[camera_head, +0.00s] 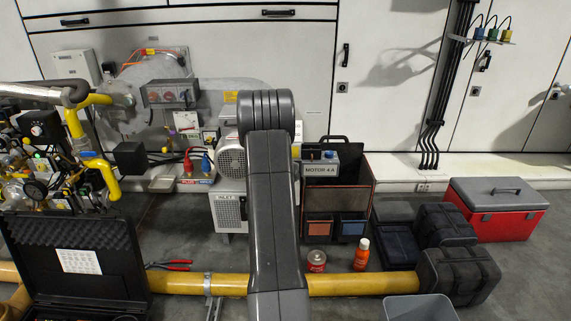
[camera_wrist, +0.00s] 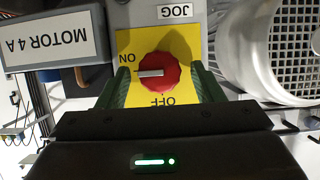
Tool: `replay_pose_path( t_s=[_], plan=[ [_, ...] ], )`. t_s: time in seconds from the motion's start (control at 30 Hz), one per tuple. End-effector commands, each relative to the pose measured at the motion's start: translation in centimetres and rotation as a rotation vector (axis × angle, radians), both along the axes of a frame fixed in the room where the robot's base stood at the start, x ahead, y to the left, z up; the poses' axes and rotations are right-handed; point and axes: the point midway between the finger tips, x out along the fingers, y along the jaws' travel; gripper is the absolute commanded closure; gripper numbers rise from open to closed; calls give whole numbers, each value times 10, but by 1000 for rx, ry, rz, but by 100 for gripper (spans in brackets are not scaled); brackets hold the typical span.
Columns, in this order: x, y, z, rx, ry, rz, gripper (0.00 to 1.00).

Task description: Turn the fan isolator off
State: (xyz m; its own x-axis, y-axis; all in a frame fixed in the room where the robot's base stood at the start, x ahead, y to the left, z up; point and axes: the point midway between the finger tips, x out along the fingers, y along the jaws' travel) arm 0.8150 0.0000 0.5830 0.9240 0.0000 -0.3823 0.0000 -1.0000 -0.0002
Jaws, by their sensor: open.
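The isolator's red rotary knob (camera_wrist: 157,72) sits on a yellow plate (camera_wrist: 128,42) in the wrist view, where the lettering appears upside down. The plate is marked ON at the left and OFF below the knob. The knob's pale pointer line points left, towards ON. My gripper (camera_wrist: 160,84) is open, with one green-padded finger on each side of the knob. I cannot tell whether either finger touches it. In the head view my arm covers the gripper and the knob.
A round fan grille (camera_wrist: 290,45) is close at right. On the floor are a yellow pipe (camera_head: 370,284), a spray bottle (camera_head: 361,254) and an open black case (camera_head: 75,260).

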Motion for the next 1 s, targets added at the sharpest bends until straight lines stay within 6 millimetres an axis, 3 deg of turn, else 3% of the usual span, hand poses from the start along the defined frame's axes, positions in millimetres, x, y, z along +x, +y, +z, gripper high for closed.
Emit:
replay_pose_path(
  t_s=[0.33, 0.57, 1.0],
  plan=[
    [4, 0, -2, 0, 1, 0, 39],
    [3, 0, -2, 0, 0, 0, 82],
    [3, 0, 3, -49, 3, 1, 84]
  ],
)
